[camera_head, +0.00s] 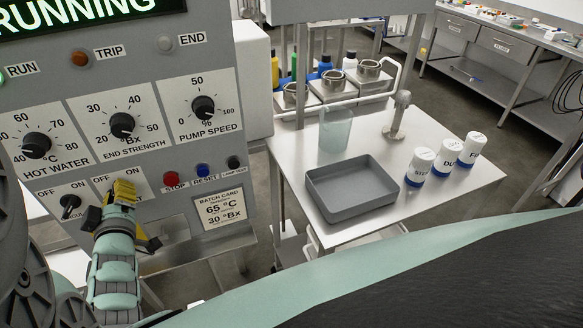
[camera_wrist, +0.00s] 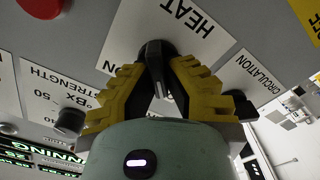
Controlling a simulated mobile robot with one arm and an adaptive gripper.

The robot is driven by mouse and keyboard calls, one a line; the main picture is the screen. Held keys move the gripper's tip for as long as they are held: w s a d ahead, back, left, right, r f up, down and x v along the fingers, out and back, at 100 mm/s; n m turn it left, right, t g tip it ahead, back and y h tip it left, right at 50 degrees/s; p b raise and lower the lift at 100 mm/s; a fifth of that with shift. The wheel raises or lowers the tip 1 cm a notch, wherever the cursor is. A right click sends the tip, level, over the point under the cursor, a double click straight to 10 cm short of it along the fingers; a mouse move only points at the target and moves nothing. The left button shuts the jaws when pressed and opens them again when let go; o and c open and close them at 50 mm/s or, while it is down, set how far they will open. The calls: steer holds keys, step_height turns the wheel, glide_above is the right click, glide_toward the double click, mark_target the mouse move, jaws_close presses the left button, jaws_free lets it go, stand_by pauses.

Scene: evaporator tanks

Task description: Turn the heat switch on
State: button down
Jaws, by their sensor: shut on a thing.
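The heat switch (camera_wrist: 153,52) is a black knob on the grey control panel, under an upside-down HEAT label in the wrist view. My gripper (camera_wrist: 158,76) has its yellow ridged fingers closed on the knob from both sides. In the head view my gripper (camera_head: 122,193) is at the panel's lower row and hides the switch and most of its label. The OFF and ON marks show just above it. Which mark the knob points to I cannot tell.
The black circulation switch (camera_head: 70,204) is close to the left of my gripper. The red stop button (camera_head: 172,179) and blue reset button (camera_head: 204,170) are to its right. Dials sit above. A steel table (camera_head: 441,204) with a grey tray (camera_head: 352,207) stands right of the panel.

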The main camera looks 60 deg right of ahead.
steer(key=m+b, duration=0.1)
steer(key=m, duration=0.1)
steer(key=m+b, duration=0.2)
steer(key=shift+s+d+f+m, duration=0.15)
steer(key=shift+d+m, duration=0.05)
steer(key=shift+m, duration=0.2)
steer(key=m+b, duration=0.3)
steer(key=m, duration=0.1)
steer(key=shift+s+d, duration=0.1)
steer(key=shift+d, duration=0.1)
steer(key=m+b, duration=0.3)
steer(key=m, duration=0.2)
steer(key=shift+d+b, duration=0.1)
steer(key=shift+b, duration=0.3)
steer(key=shift+s+d+m+b, duration=0.1)
steer(key=shift+m+b, duration=0.95)
steer(key=shift+m, duration=0.65)
steer(key=c, duration=1)
jaws_free()
steer(key=shift+r, duration=0.2)
